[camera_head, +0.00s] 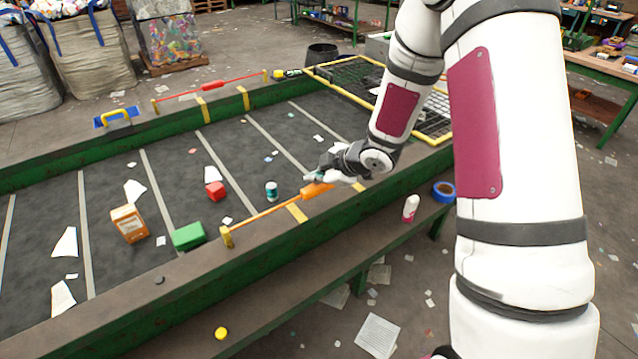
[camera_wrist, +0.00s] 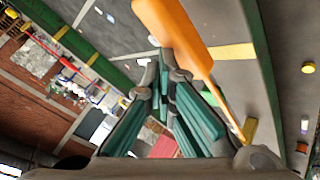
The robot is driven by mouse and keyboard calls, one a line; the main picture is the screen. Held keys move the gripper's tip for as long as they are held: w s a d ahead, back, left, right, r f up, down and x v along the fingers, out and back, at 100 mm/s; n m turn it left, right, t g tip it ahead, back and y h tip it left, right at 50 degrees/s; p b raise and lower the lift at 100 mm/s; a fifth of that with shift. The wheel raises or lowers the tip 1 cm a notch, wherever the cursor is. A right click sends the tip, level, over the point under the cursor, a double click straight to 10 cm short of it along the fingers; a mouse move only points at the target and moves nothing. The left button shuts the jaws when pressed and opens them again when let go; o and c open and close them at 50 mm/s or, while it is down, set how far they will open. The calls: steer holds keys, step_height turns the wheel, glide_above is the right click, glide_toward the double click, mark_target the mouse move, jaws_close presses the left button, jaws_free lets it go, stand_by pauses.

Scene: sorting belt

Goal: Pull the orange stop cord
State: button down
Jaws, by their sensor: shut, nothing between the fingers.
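The orange stop cord (camera_head: 266,214) runs along the near edge of the belt from a yellow post (camera_head: 227,236), with a thick orange handle (camera_head: 317,190) on it. In the wrist view the orange handle (camera_wrist: 178,35) is large and close, passing just beyond and to the right of the fingertips. My gripper (camera_head: 322,172) is beside the handle on its belt side; whether it touches cannot be told. In the wrist view my gripper (camera_wrist: 163,72) has its teal fingers shut with nothing between them. The cord's right end is partly hidden by the gripper and arm.
A red cord (camera_head: 212,87) runs along the belt's far edge. On the belt lie an orange box (camera_head: 129,223), a green block (camera_head: 188,236), a red block (camera_head: 215,190) and a small can (camera_head: 271,191). A white bottle (camera_head: 411,207) and blue tape roll (camera_head: 443,191) stand on the near ledge.

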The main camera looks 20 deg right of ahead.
mark_target(316, 186)
steer(key=shift+r+p, duration=0.3)
steer(key=shift+r, duration=0.4)
steer(key=shift+r+p, duration=1.1)
steer(key=shift+r, duration=1.45)
